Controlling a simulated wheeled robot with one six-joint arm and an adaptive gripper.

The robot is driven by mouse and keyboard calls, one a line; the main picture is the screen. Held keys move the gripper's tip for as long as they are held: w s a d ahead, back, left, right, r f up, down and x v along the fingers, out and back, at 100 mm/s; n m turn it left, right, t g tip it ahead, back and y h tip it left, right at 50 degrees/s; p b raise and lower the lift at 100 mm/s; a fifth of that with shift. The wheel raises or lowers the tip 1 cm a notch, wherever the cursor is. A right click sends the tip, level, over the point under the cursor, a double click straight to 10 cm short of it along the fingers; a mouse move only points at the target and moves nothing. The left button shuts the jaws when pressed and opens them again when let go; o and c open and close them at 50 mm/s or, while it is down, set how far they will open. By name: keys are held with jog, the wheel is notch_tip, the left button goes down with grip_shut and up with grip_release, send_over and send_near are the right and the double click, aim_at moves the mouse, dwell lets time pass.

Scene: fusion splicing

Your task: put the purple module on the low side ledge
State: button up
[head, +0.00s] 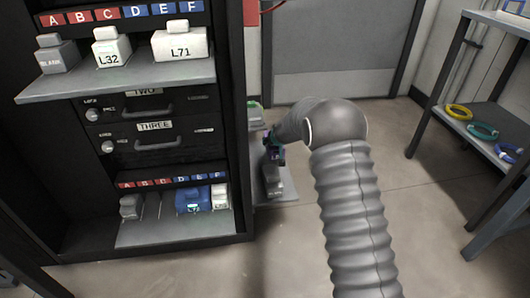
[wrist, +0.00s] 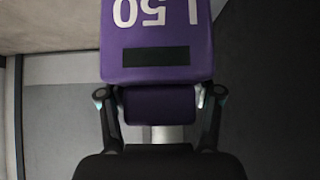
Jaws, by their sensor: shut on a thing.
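The purple module (wrist: 157,50) fills the upper middle of the wrist view, with "L50" upside down on its face. My gripper (wrist: 160,97) is shut on its narrower purple grip part, one finger on each side. In the head view my gripper (head: 273,148) is beside the right side of the black rack, above the low side ledge (head: 286,196). The purple module is mostly hidden there by my gripper and arm. The ledge is a grey plate, with a grey module (head: 273,180) on its front part. I cannot tell whether the purple module touches the ledge.
A white-grey module with a green part (head: 255,115) is farther back beside the rack. The rack's upper shelf (head: 120,84) holds grey and white modules; its lower shelf (head: 165,236) holds a blue module (head: 193,199) and others. A table (head: 478,128) with coloured rings stands right.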

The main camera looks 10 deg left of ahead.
jog(key=w+a+f, duration=0.1)
jog(key=w, duration=0.1)
jog(key=w+a+f, duration=0.2)
jog(key=w, duration=0.1)
jog(key=w+a+f, duration=0.2)
jog(key=shift+w+f, duration=0.15)
jog(key=shift+w, duration=0.1)
jog(key=shift+f, duration=2)
jog(key=shift+f+b, duration=0.15)
jog(key=shift+b, duration=0.25)
jog(key=o, duration=1.4)
jog(key=shift+o, duration=0.2)
